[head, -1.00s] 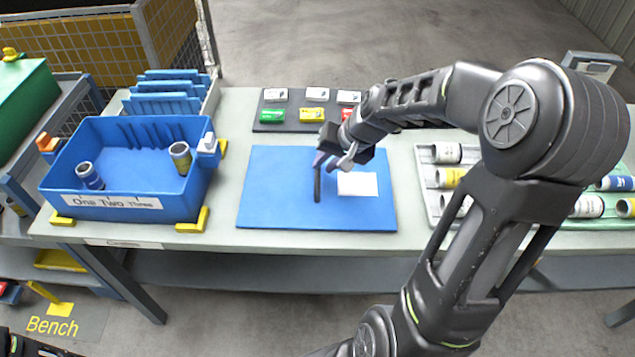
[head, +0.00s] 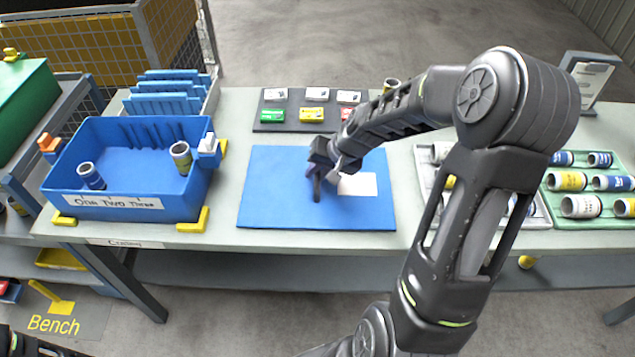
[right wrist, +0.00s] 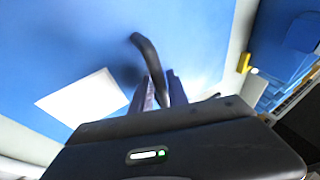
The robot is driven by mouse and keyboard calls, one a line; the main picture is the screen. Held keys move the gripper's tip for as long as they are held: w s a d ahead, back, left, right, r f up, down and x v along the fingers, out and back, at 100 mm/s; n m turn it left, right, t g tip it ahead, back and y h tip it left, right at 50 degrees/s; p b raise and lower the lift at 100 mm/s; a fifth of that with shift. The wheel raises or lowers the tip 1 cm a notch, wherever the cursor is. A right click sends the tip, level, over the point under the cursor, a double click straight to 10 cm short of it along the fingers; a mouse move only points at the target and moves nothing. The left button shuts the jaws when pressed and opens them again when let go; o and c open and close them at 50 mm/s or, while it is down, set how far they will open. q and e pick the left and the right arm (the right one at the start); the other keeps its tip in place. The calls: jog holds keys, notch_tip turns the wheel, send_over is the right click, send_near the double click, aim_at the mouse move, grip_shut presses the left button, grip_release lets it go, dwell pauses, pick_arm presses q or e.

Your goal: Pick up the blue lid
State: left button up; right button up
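The blue lid (head: 270,190) is a flat blue panel lying on the bench, with a white label (head: 362,185) and a dark bar handle (head: 317,188). It also fills much of the right wrist view (right wrist: 60,45). My right gripper (head: 324,176) is low over the lid at the handle. In the right wrist view, the curved handle (right wrist: 146,52) runs in between its two fingers (right wrist: 160,92). Whether the fingers press on it is unclear. A dark part of my left arm shows at the bottom left edge of the head view; its fingers are not clear.
A blue tote (head: 110,205) with two cans stands left of the lid. A dark tray (head: 290,122) of small boxes lies behind it. A grey tray (head: 424,165) and a green tray (head: 548,212) with several cans are at right, partly behind my right arm.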

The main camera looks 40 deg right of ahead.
jog(key=shift+c, duration=0.6)
grip_shut()
dwell(0.8)
